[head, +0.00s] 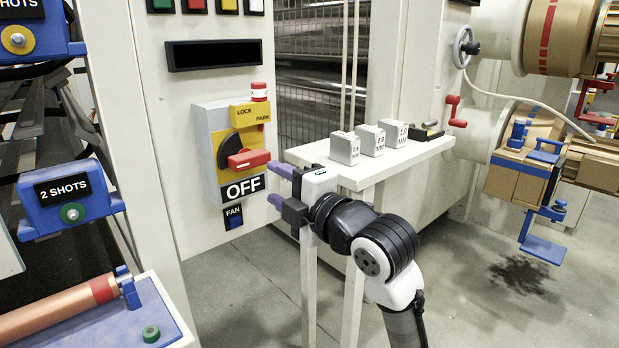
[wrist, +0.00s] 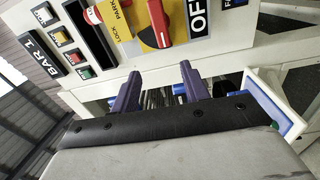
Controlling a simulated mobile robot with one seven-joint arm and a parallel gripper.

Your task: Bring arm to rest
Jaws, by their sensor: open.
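My gripper (head: 277,185) is open and empty in front of the grey machine panel in the head view. Its two purple fingers (wrist: 155,90) stand apart in the wrist view, with nothing between them. My arm bends down to the lower right from the gripper. The red rotary switch handle (head: 249,159) sits on a yellow plate just up and left of the fingers, apart from them as far as I can tell. It also shows at the top of the wrist view (wrist: 156,22). An OFF label (head: 243,188) is below it.
A narrow white shelf table (head: 420,152) with several small grey blocks (head: 345,148) stands close behind my gripper. A blue FAN switch (head: 234,217) is low on the panel. A copper roller (head: 55,312) is at lower left. Open floor (head: 470,290) lies at right, with a dark stain.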

